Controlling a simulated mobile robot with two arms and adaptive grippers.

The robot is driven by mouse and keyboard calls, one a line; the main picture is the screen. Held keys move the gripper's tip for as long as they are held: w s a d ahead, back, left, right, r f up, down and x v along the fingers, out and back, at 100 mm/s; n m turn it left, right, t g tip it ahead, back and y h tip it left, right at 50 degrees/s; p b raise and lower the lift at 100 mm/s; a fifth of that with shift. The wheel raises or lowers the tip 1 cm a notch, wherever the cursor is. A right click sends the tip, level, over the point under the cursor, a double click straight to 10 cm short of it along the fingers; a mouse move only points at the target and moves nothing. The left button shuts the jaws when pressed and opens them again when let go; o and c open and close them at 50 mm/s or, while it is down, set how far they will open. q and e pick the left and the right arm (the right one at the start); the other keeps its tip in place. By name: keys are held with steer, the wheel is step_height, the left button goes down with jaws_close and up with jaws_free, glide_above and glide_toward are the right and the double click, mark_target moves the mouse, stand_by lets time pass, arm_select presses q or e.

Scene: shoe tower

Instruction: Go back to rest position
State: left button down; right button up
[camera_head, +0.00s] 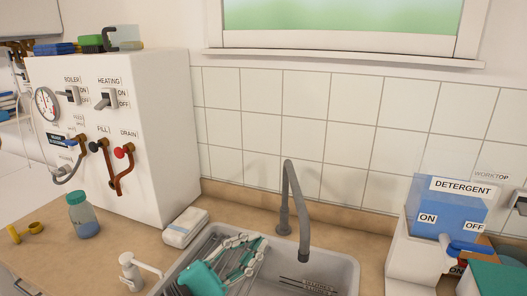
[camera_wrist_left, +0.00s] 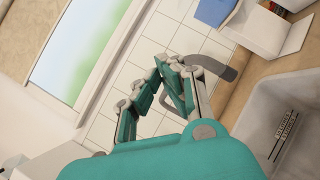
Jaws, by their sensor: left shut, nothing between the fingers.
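My left gripper (camera_head: 258,245) is over the sink (camera_head: 335,268) in the head view, its teal and white fingers pointing up and to the right. The fingers are shut with nothing between them. In the left wrist view the fingertips (camera_wrist_left: 164,64) come together in front of the tiled wall and the grey tap. My right gripper is not in view.
The grey tap (camera_head: 290,200) stands behind the sink. A white boiler panel (camera_head: 160,130) with levers is at the left. A jar (camera_head: 84,215), soap dispenser (camera_head: 133,270) and white block (camera_head: 185,227) stand on the worktop. The detergent dispenser (camera_head: 450,215) is at the right.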

arm_select(q)
steer(key=a+r+n+t+y, duration=0.3)
steer(key=a+n+t+y, duration=0.5)
steer(key=n, duration=1.1)
steer(key=a+f+n+g+y, duration=0.4)
steer(key=a+f+n+y, duration=0.95)
steer(key=n, duration=0.95)
steer(key=s+f+n+g+h, duration=0.2)
steer(key=s+f+n+g, duration=0.85)
steer(key=f, duration=0.55)
steer(key=s+d+f+n+g+h, duration=0.25)
steer(key=s+f, duration=0.25)
steer(key=s, duration=0.6)
step_height(320, 180, down, 28)
steer(key=s+m+g, duration=0.1)
steer(key=s+g, duration=0.1)
steer(key=s+a+f+g, duration=0.1)
steer(key=s+a+f, duration=0.1)
steer(key=s+f, duration=1.2)
steer(key=shift+s+f, duration=0.4)
steer(key=shift+s, duration=0.75)
